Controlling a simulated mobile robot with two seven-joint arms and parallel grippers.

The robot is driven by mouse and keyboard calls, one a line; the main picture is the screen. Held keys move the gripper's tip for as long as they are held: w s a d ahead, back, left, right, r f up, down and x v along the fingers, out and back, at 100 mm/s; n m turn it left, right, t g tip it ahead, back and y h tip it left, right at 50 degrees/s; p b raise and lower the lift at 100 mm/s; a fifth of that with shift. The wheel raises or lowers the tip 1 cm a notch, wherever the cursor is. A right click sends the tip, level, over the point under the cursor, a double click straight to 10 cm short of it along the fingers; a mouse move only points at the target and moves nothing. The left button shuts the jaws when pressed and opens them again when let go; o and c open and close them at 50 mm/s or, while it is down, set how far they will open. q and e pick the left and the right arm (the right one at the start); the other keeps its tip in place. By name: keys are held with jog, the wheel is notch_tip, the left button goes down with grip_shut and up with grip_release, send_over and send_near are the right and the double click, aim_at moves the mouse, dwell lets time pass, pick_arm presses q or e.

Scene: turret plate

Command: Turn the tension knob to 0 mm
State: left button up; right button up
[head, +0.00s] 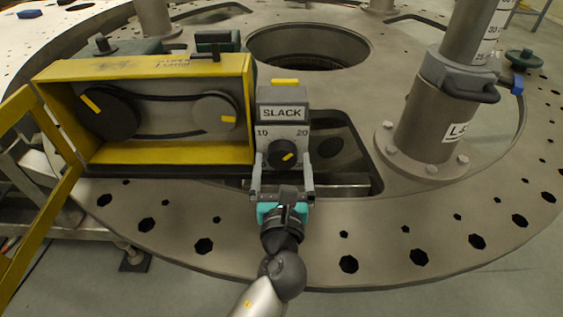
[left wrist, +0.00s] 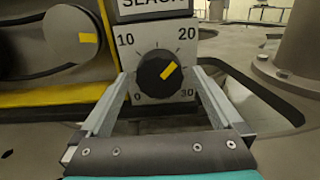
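The tension knob (head: 281,154) is a round black knob with a yellow pointer, on a grey box labelled SLACK (head: 283,112). It also shows in the left wrist view (left wrist: 157,73). The dial reads 0 lower left, 10 upper left, 20 upper right and 30 lower right. The yellow pointer is tilted up and right, roughly toward 20. My left gripper (head: 282,170) is in front of the box, open. In the left wrist view its fingers (left wrist: 158,84) stand to the left and right of the knob, with gaps between. My right gripper is not in view.
Left of the box is a yellow-framed housing (head: 160,67) with a belt on two pulleys and an open yellow door (head: 38,190). A post (head: 430,125) stands on the right. The round plate (head: 400,225) has holes and a cutout beside the box.

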pick_arm(q)
jog(key=c, duration=1.3)
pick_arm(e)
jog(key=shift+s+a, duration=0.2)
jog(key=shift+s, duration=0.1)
pick_arm(q)
jog(key=shift+n, duration=3.4)
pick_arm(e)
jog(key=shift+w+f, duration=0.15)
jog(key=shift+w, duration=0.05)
